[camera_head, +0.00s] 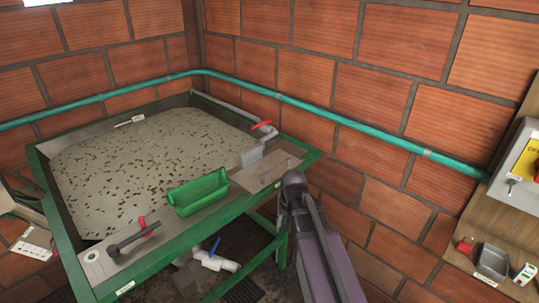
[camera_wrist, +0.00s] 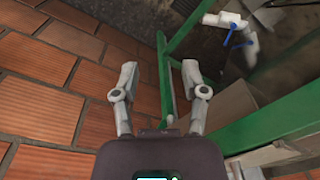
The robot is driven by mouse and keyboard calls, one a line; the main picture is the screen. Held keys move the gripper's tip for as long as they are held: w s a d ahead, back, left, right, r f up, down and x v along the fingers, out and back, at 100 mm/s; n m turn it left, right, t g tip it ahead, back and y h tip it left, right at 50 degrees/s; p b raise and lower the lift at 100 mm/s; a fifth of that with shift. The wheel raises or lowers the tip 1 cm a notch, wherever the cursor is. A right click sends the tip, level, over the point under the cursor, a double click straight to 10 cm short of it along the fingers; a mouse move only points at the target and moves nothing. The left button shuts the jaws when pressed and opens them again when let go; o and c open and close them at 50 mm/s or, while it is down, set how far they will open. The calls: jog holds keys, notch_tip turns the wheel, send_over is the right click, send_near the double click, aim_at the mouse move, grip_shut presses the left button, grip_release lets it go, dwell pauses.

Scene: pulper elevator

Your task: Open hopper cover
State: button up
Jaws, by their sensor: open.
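A flat grey-tan plate with a small raised handle (camera_head: 268,173) lies on the right front corner of the green-framed tank (camera_head: 110,262); it looks like the hopper cover, and it lies flat. My arm reaches up just right of that corner in the head view, and my gripper is not clearly visible there. In the wrist view my gripper (camera_wrist: 160,80) is open and empty, its two fingers apart. Between and beyond the fingers are green frame bars (camera_wrist: 183,42). The plate cannot be made out surely in the wrist view.
The tank holds greyish liquid with dark specks. A green tray (camera_head: 198,192), a black lever (camera_head: 133,238) and a red-handled valve (camera_head: 262,125) are on its rim. A white pipe with a blue handle (camera_head: 214,246) is below. Brick walls stand close; a wooden panel with a box (camera_head: 525,165) is right.

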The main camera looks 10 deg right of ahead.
aim_at(274, 167)
jog(key=w+r+m+p, duration=0.3)
jog(key=w+r+p, duration=0.6)
jog(key=r+p, duration=0.1)
jog(key=w+r+m+t+p, duration=0.1)
jog(key=w+r+m+p, duration=0.3)
jog(key=w+r+p, duration=0.4)
notch_tip(274, 167, up, 5)
jog(key=d+p, duration=0.1)
jog(key=p, duration=0.2)
jog(key=shift+w+m+y, duration=0.3)
jog(key=shift+w+y, duration=0.1)
jog(key=shift+a+f, duration=0.1)
jog(key=f+b, duration=0.4)
jog(key=w+a+f+b, duration=0.1)
jog(key=f+b, duration=0.4)
jog(key=w+f+b, duration=0.1)
jog(key=f+b, duration=0.3)
jog(key=shift+w+a+f, duration=0.1)
jog(key=shift+a+f, duration=0.05)
jog(key=shift+a, duration=0.1)
grip_shut()
